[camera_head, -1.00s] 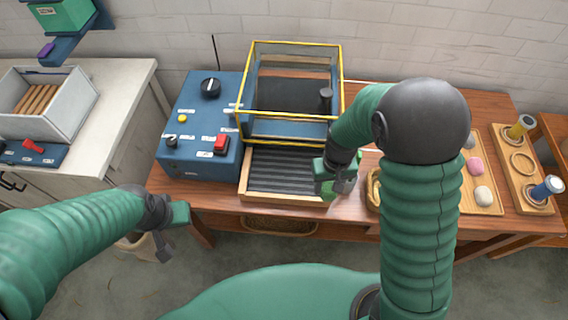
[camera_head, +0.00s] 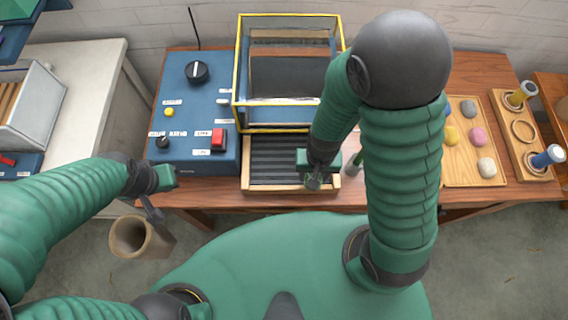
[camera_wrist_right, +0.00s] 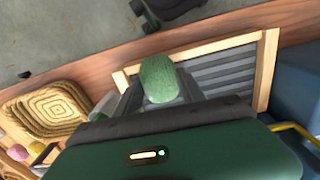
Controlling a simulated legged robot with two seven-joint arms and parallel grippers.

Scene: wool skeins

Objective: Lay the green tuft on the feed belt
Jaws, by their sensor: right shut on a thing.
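The feed belt (camera_head: 275,176) is a dark ribbed strip in a pale wooden frame, in front of the yellow-edged clear guard. My right gripper (camera_head: 314,184) is above the belt's right part, near its front edge. In the right wrist view, my right gripper (camera_wrist_right: 160,92) is shut on the green tuft (camera_wrist_right: 160,78), a rounded, fuzzy piece. Behind it show the belt's grey slats (camera_wrist_right: 222,72) and frame. The tuft cannot be made out clearly in the head view. My left gripper (camera_head: 160,197) is open and empty, left of the table's front edge.
A blue control box (camera_head: 203,110) with a red button and dark knob stands left of the belt. The yellow-edged guard (camera_head: 288,104) rises behind it. A wooden tray (camera_head: 463,168) with coloured tufts lies at right. A bin (camera_head: 140,238) stands on the floor.

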